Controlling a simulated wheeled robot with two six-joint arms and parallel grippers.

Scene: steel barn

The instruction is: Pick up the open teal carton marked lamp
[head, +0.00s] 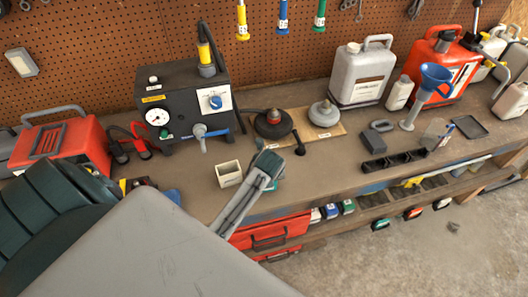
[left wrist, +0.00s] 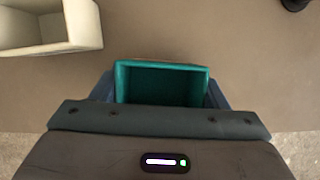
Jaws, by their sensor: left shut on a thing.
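The open teal carton (left wrist: 160,84) sits between the two blue fingers of my left gripper (left wrist: 160,96) in the left wrist view, its open top facing the camera. The fingers press on its left and right sides. In the head view only a small teal part of the carton (head: 274,184) shows beside my left gripper (head: 266,176), near the bench's front edge. Its lamp mark is not visible. I cannot tell whether it rests on the bench or is just above it. My right gripper is not in view.
An open cream carton (head: 229,174) stands just left of the gripper on the workbench (head: 330,185); it also shows in the left wrist view (left wrist: 48,28). A black gauge box (head: 185,108) and a board with round-based items (head: 297,129) stand behind. A black rack (head: 393,161) lies to the right.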

